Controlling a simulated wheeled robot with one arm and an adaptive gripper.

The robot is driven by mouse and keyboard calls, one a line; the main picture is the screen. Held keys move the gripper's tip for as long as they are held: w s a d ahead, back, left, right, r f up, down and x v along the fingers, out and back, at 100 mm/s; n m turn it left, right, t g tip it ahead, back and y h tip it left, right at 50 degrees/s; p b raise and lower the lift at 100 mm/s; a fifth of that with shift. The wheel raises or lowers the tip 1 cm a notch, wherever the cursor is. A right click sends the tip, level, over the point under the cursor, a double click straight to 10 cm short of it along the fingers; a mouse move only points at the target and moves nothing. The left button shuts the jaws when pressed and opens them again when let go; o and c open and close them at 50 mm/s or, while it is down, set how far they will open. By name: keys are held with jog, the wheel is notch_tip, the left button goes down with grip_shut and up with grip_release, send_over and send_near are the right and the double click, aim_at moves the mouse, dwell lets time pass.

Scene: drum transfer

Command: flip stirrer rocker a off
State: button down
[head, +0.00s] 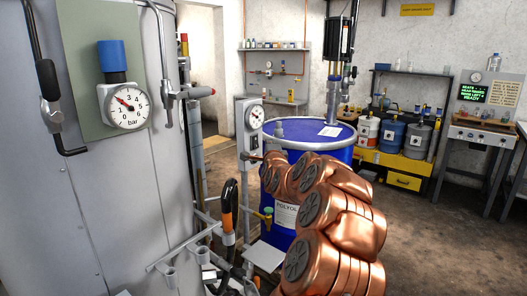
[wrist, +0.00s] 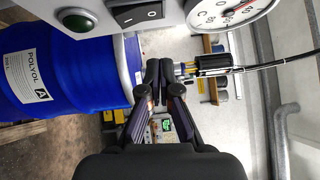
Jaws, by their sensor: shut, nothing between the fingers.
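A grey control box (wrist: 178,14) crosses the top of the wrist view, cut off by the picture edge. It carries a black rocker switch (wrist: 135,13) with a white mark, a green round lamp or button (wrist: 78,20) and a dial gauge. Whether this rocker is stirrer rocker a, and which way it is tipped, I cannot tell. My gripper (wrist: 153,84) is shut and empty, with its fingertips below the rocker in the picture and apart from it. In the head view the box (head: 250,135) stands beside the blue drum, and my arm hides the gripper.
The blue polyol drum (head: 308,133) stands close to the box; it fills the left of the wrist view (wrist: 62,80). A large grey tank (head: 75,200) with a pressure gauge and pipes stands at left. Open floor (head: 440,240) lies at right.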

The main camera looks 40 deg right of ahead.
jog(key=r+b+v, duration=0.1)
jog(key=b+v, duration=0.1)
jog(key=v, duration=0.7)
jog(key=shift+a+r, duration=0.3)
jog(key=shift+a, duration=0.05)
jog(key=shift+w, duration=0.1)
dwell(0.3)
